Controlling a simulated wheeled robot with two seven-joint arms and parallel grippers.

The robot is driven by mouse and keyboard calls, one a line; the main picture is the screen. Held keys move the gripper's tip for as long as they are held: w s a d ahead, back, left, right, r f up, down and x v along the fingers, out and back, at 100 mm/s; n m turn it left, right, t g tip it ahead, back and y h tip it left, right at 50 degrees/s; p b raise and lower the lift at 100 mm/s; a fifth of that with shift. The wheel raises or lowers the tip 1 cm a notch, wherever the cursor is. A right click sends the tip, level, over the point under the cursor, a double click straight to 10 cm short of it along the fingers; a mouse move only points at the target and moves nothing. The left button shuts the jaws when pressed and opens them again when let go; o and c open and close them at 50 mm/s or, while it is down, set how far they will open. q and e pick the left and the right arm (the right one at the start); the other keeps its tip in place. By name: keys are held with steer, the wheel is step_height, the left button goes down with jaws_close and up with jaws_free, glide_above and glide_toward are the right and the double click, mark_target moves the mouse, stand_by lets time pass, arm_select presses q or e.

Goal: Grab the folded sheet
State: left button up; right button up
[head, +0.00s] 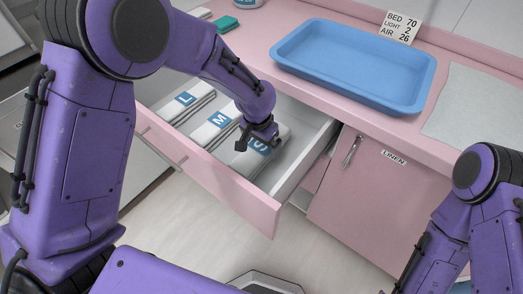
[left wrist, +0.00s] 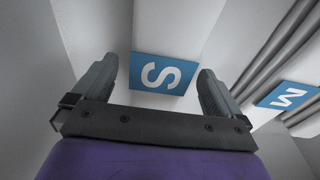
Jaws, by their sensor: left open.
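Folded white sheets with blue letter labels lie in an open pink drawer in the head view. The sheet marked S (head: 281,133) is nearest the drawer's right end, partly hidden by my left gripper (head: 258,143). The sheet marked M (head: 219,121) lies left of it, and the sheet marked L (head: 186,99) further left. In the left wrist view my left gripper (left wrist: 158,72) is open and empty, its fingers on either side of the S label on the sheet (left wrist: 172,35). I cannot tell whether they touch it. My right gripper is out of view.
The drawer's front panel (head: 215,181) and right side wall (head: 302,160) surround the sheets. A blue tray (head: 352,62) and a pale cloth or mat (head: 477,107) lie on the pink counter. A cupboard labelled LINEN (head: 365,205) is below. Folded items lie at the back left.

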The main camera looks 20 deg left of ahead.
mark_target(261, 145)
arm_select(q)
steer(key=f, duration=0.3)
steer(key=shift+w+f, duration=0.1)
steer(key=shift+w, duration=0.1)
steer(key=c, duration=1.1)
